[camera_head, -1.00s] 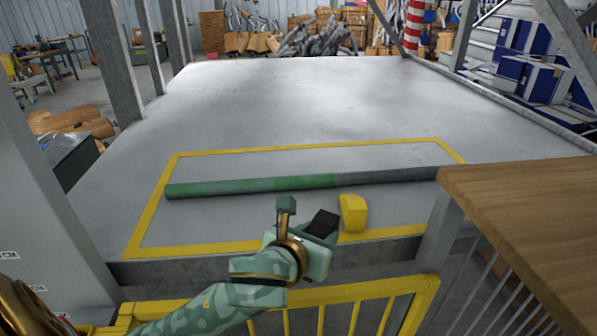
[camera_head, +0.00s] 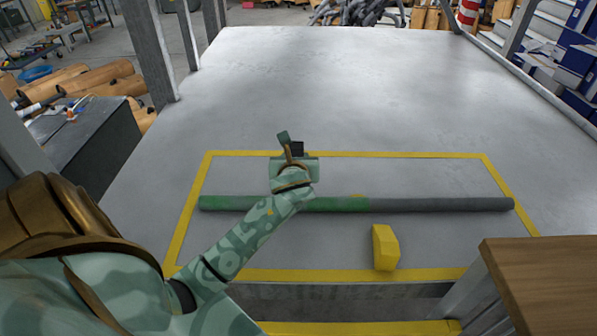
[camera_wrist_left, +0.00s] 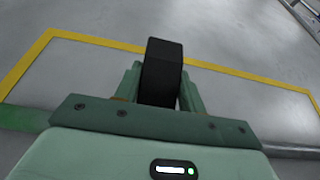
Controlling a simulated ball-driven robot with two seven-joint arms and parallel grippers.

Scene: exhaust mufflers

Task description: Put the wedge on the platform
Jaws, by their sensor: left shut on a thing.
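The black wedge (camera_head: 298,148), a dark block, is held between the fingers of my left gripper (camera_head: 294,157). In the left wrist view the block (camera_wrist_left: 163,70) stands up between the two green fingers, and its lower part is hidden by the gripper. The gripper is over the far part of the yellow-outlined area on the grey platform (camera_head: 330,85), beyond the pipe. I cannot tell whether the block touches the platform. A yellow wedge (camera_head: 384,248) lies on the platform in front of the pipe. My right gripper is not in view.
A green and grey pipe (camera_head: 430,204) lies across the outlined area, passing under my left arm. A wooden tabletop (camera_head: 545,285) is at the front right. Metal posts (camera_head: 150,50) stand along the left edge. The platform behind the yellow line is clear.

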